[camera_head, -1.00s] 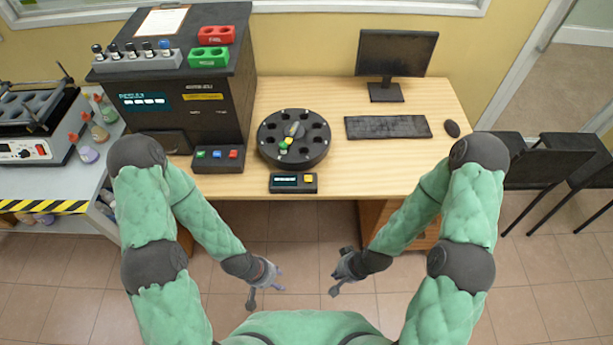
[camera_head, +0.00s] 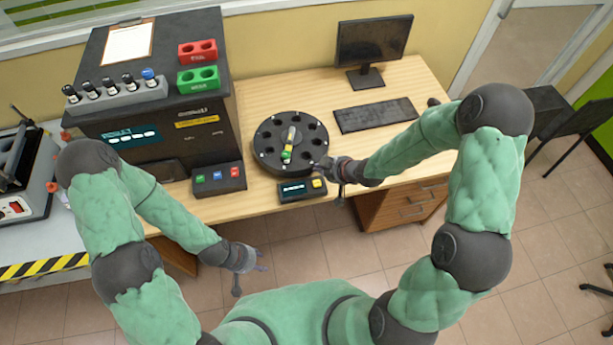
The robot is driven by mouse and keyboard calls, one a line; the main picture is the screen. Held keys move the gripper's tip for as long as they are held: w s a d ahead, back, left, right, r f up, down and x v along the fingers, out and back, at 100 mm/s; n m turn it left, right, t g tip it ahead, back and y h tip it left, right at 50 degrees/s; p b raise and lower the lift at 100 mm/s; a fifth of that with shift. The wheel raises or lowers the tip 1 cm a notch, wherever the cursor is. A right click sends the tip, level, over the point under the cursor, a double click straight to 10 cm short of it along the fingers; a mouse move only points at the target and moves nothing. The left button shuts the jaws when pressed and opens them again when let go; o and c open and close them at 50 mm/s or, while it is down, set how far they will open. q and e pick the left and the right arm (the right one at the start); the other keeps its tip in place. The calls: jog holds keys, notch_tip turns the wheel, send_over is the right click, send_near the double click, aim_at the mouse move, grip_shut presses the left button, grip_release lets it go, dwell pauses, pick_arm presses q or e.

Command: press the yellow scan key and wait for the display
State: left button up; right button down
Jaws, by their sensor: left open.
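The yellow scan key (camera_head: 318,183) is on the right side of a small black scanner box at the table's front edge. The box's small display (camera_head: 293,189) is dark with a line of pale text too small to read. My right gripper (camera_head: 337,183) is beside the box, just right of the yellow key; I cannot tell whether it touches the box or whether its fingers are open. My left gripper (camera_head: 249,270) is open and empty, low in front of the table.
A black round carousel (camera_head: 265,155) behind the box holds a vial (camera_head: 288,146) with a green cap. A button box (camera_head: 218,178) with green, blue and red keys stands left, before a large black analyser (camera_head: 150,125). A keyboard (camera_head: 375,115) and monitor (camera_head: 374,42) stand behind right.

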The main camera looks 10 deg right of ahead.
aim_at(318, 185)
jog(key=shift+w+r, duration=0.35)
jog(key=shift+r, duration=0.1)
jog(key=shift+a+f, duration=0.1)
jog(key=shift+f, duration=0.05)
notch_tip(318, 185, down, 9)
jog(key=b, duration=0.7)
jog(key=shift+r, duration=0.2)
dwell(1.0)
jog(key=shift+f+b, duration=0.4)
jog(key=shift+b, duration=0.1)
jog(key=shift+f+b, duration=0.4)
jog(key=shift+f, duration=0.1)
dwell(0.6)
jog(key=shift+r, duration=0.1)
jog(key=shift+r+p, duration=0.75)
jog(key=shift+r, duration=0.1)
